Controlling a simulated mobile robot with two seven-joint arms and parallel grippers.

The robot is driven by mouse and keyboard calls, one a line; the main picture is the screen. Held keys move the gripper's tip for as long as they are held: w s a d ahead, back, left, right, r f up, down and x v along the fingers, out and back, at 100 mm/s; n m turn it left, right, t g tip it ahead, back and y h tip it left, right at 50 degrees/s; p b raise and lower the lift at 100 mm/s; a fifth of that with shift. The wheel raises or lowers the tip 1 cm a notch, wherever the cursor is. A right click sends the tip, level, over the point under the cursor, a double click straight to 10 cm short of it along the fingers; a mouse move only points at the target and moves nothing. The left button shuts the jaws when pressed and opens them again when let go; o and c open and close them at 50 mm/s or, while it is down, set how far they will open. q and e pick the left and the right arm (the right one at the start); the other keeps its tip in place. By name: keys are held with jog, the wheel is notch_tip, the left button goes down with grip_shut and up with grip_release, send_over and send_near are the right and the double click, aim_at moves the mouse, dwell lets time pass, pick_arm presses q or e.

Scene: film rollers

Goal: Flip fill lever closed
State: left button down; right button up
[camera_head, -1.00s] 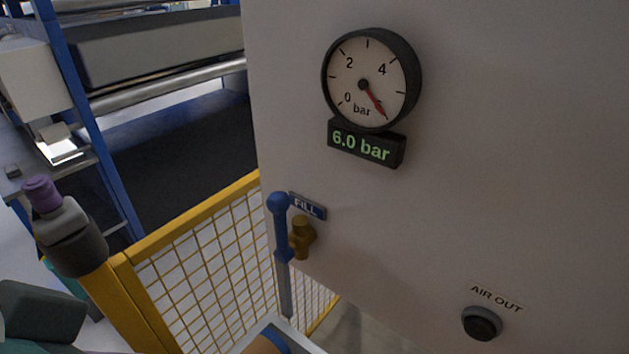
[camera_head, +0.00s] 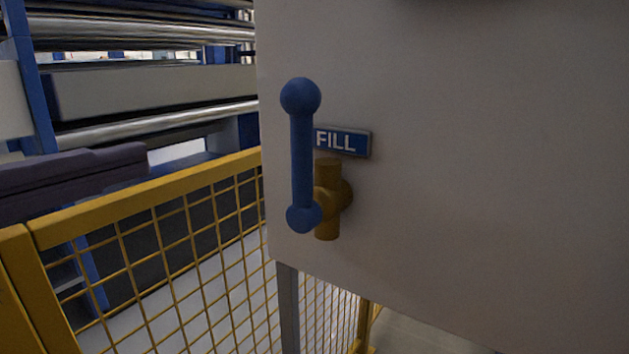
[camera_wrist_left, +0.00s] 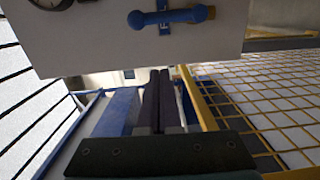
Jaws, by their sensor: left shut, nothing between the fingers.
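The blue fill lever (camera_head: 302,155) stands upright on a brass valve (camera_head: 328,226) at the left edge of the pale panel, beside the blue FILL label (camera_head: 343,141). Its ball end is at the top. My left gripper (camera_head: 140,158) comes in from the left, apart from the lever, with a clear gap between them. In the left wrist view the lever (camera_wrist_left: 170,17) lies across the top, beyond the shut, empty fingers (camera_wrist_left: 160,80). My right gripper is out of view.
A yellow mesh fence (camera_head: 190,235) runs below and left of the panel (camera_head: 480,180). Behind it are metal rollers (camera_head: 150,125) and a blue frame. The gap between gripper and lever is free. A gauge (camera_wrist_left: 50,3) is cut off in the left wrist view.

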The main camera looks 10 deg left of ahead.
aim_at(302, 160)
pick_arm(q)
jog(key=shift+a, duration=0.1)
jog(key=shift+w, duration=0.1)
jog(key=w+d+p, duration=0.5)
jog(key=w+d, duration=0.3)
jog(key=shift+w+p, duration=0.25)
jog(key=shift+p, duration=0.1)
dwell(0.6)
